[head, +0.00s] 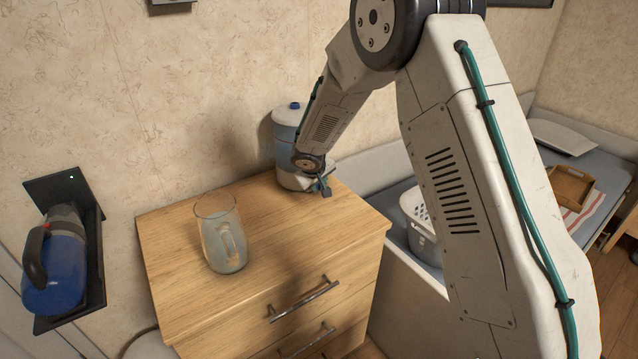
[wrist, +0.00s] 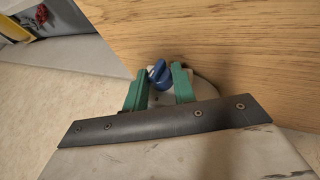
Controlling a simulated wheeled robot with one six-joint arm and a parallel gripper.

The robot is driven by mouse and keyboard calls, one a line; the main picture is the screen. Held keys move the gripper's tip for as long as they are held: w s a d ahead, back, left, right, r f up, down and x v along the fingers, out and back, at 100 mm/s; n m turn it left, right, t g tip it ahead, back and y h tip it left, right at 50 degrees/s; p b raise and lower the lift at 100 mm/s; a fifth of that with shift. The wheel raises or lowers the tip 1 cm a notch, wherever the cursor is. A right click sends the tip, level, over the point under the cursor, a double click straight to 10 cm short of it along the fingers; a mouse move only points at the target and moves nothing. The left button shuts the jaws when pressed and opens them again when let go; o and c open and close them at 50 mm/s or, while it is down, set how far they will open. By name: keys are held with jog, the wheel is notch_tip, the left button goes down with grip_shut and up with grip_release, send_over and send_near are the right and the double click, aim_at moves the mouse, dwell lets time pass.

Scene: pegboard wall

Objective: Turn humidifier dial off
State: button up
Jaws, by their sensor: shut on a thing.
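The humidifier (head: 287,133), a white and pale blue cylinder with a blue cap, stands upright at the back right of the wooden dresser top. Its lower front is partly hidden by my arm. My gripper (head: 322,186) is at its base. In the wrist view the blue dial (wrist: 158,73) lies between the two green fingers of my gripper (wrist: 160,86), which is shut on it. The dial's ridge is tilted a little from the line of the fingers. Any off mark on the dial is too small to read.
A glass pitcher (head: 222,235) stands on the dresser top (head: 175,240), front left of the humidifier. A blue jug (head: 62,265) sits on a dark wall shelf at the left. A white basket (head: 418,228) is right of the dresser. The dresser's front right top is clear.

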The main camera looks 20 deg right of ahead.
jog(key=shift+s+a+f+n+t+h, duration=0.1)
jog(key=shift+n+t+h, duration=0.1)
jog(key=shift+h, duration=0.25)
jog(key=shift+s+f+n+t+h, duration=0.1)
jog(key=shift+t+h, duration=0.1)
jog(key=shift+h, duration=0.25)
jog(key=shift+w, duration=0.1)
jog(key=o, duration=1)
jog(key=shift+r, duration=0.1)
jog(key=v, duration=0.7)
jog(key=shift+s+a+r, duration=0.15)
jog(key=shift+s+r, duration=0.05)
jog(key=shift+r, duration=0.05)
